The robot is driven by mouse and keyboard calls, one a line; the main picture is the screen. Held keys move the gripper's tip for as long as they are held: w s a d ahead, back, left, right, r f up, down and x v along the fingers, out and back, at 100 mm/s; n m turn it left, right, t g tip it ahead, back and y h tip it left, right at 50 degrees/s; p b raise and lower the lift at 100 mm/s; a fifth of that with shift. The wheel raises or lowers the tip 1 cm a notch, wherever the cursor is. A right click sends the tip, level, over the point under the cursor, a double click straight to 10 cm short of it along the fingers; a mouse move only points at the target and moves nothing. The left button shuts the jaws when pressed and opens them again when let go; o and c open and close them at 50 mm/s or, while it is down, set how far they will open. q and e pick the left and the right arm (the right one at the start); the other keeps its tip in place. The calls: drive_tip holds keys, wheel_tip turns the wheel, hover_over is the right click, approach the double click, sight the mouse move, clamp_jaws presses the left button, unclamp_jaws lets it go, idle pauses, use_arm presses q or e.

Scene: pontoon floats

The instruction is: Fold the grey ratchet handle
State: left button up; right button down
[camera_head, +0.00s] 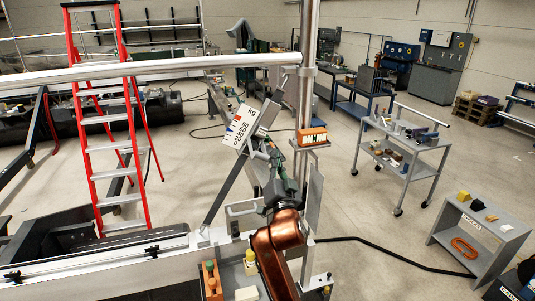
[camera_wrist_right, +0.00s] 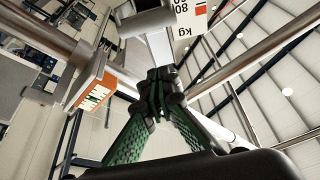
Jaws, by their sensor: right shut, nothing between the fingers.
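My right gripper (camera_head: 272,150) is at the middle of the head view, at the end of my copper arm. Its green-padded fingers are shut together and empty, and they also show in the right wrist view (camera_wrist_right: 160,82). A grey metal part that looks like the ratchet handle (camera_head: 268,112) stands just above the fingertips, beside the white load plate (camera_head: 238,128). In the wrist view the grey handle (camera_wrist_right: 148,20) shows close beyond the fingertips; I cannot tell whether they touch. My left gripper is not in view.
A steel post (camera_head: 306,90) rises right of the gripper, with an orange box (camera_head: 313,136) on a small shelf. A red ladder (camera_head: 105,130) stands left. A grey trolley (camera_head: 405,150) stands on open floor at right.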

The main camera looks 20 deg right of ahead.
sight(268, 156)
drive_tip(key=shift+w+a+f+p, duration=0.2)
drive_tip(key=shift+w+f+p, duration=0.2)
drive_tip(key=shift+w, duration=0.4)
drive_tip(key=shift+w+a+f+p, duration=0.25)
drive_tip(key=shift+w+p, duration=0.1)
drive_tip(key=shift+w, duration=0.45)
drive_tip(key=shift+w+a+f+p, duration=0.2)
drive_tip(key=shift+w+f+p, duration=0.2)
drive_tip(key=shift+w, duration=0.4)
